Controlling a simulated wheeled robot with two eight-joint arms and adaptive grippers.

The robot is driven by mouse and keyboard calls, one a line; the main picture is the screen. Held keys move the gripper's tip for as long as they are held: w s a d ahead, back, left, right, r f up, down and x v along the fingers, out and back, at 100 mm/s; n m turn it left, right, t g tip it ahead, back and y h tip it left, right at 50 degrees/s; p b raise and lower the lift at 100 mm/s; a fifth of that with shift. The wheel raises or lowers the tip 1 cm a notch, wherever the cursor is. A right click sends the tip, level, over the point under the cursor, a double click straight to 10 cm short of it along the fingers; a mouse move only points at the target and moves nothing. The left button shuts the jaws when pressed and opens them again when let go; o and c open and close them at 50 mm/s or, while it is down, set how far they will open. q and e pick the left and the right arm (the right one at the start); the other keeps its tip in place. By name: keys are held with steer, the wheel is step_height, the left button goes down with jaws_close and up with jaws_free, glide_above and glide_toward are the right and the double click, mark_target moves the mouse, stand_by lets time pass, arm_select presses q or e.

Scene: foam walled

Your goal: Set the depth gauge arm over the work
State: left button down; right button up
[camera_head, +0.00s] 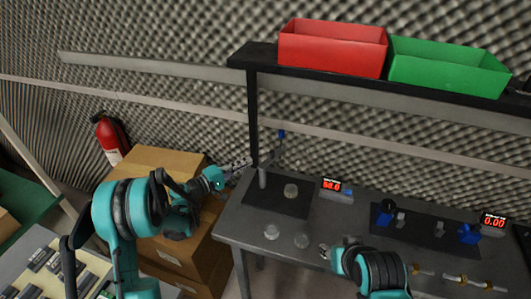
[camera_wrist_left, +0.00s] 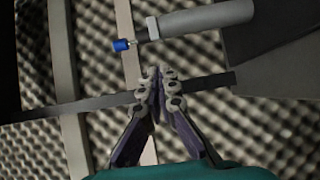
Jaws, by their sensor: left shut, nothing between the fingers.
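The depth gauge stands at the left of the grey bench. Its grey post (camera_head: 262,177) rises from a dark mat (camera_head: 276,203), and a thin arm with a blue tip (camera_head: 281,133) shows beside the post's top. A round pale workpiece (camera_head: 291,190) sits on the mat, right of the post. My left gripper (camera_head: 242,163) is shut and empty, just left of the post. In the left wrist view its fingertips (camera_wrist_left: 160,85) meet below a grey cylinder (camera_wrist_left: 205,19) and a blue knob (camera_wrist_left: 121,45); contact is unclear. My right gripper (camera_head: 323,252) is low over the bench front, its jaws unclear.
Two round pale pieces (camera_head: 271,232) (camera_head: 302,240) lie at the bench front. A red-digit display (camera_head: 331,185) stands right of the mat. A dark shelf (camera_head: 420,88) holds a red bin (camera_head: 332,48) and a green bin (camera_head: 448,68). Cardboard boxes (camera_head: 160,160) stand left.

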mark_target(272, 155)
arm_select(q)
steer(key=b+x, duration=0.2)
steer(key=x, duration=0.8)
